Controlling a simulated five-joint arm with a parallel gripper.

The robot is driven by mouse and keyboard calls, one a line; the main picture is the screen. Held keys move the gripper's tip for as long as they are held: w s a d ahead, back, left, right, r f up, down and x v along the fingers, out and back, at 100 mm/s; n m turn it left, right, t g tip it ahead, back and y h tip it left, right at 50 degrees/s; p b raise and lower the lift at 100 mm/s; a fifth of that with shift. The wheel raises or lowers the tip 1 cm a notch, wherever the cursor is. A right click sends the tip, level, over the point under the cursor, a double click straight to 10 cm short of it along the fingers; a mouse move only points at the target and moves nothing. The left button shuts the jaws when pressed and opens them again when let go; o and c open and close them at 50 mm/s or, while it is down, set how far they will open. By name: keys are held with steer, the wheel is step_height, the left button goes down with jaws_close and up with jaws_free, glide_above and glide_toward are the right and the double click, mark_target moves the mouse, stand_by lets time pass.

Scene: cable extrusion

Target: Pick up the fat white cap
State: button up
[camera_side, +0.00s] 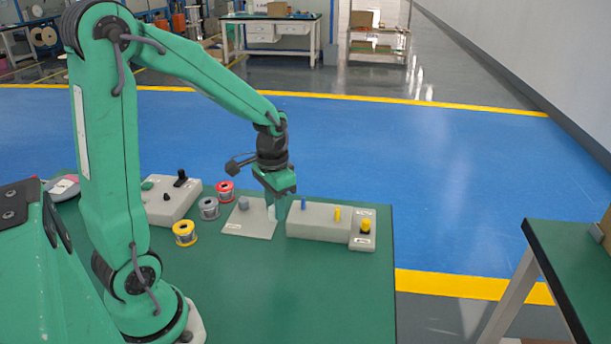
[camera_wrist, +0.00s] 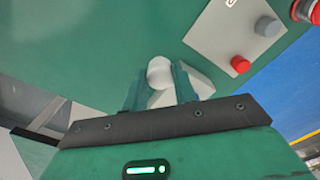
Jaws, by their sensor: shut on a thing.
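The fat white cap (camera_wrist: 159,70) is between the two fingers of my gripper (camera_wrist: 160,88) in the wrist view, with its rounded end showing past them. In the side view, my gripper (camera_side: 277,208) points down at the right edge of the light grey plate (camera_side: 238,229), and a pale sliver of the white cap (camera_side: 271,213) shows beside the fingers. I cannot tell whether the cap touches the plate. A grey cap (camera_side: 243,203) stands on the plate. The wrist view also shows the grey cap (camera_wrist: 268,26) and a red cap (camera_wrist: 240,65).
A long grey block (camera_side: 315,230) with a blue peg (camera_side: 303,203) and a yellow peg (camera_side: 337,214) stands close right of my gripper. A yellow button (camera_side: 365,225) is at its end. Several wire spools (camera_side: 208,208) stand left. The front of the green table (camera_side: 270,290) is clear.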

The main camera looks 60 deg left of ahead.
steer(key=shift+d+r, duration=0.3)
steer(key=shift+d, duration=0.15)
stand_by(0.4)
